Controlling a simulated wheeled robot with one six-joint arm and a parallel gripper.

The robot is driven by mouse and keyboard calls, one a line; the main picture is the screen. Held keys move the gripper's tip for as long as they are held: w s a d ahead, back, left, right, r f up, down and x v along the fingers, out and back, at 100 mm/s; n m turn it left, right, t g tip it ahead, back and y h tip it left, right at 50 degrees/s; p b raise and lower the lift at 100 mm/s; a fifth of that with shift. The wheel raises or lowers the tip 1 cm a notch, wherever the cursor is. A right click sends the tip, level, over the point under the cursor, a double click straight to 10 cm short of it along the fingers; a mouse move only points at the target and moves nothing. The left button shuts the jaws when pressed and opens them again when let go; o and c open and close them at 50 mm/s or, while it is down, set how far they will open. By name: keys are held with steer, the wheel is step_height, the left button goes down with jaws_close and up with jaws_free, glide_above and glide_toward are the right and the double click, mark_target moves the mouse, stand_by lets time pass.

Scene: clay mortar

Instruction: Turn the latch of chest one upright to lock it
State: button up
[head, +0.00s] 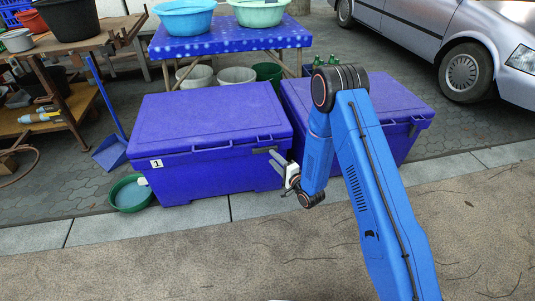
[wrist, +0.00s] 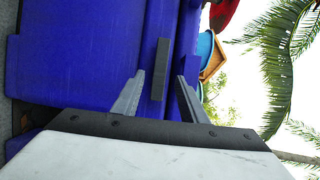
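Chest one (head: 200,117) is a closed blue-purple chest with a white "1" label (head: 156,163) on its front. Its latch (head: 264,150) is a dark bar lying horizontally near the right end of the front, below the lid edge. My gripper (head: 274,159) is at that end of the chest, pointing at the front face. In the wrist view, which is turned on its side, the latch (wrist: 163,55) reaches between the two grey fingers of my gripper (wrist: 160,75). A gap shows on each side of the latch. The gripper is open.
A second blue chest (head: 400,105) stands to the right, partly behind my arm. A green basin (head: 131,194) sits on the ground left of chest one. A blue table (head: 235,40) with basins stands behind. The paving in front is clear.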

mark_target(266, 151)
steer(key=shift+x, duration=2.75)
jaws_close()
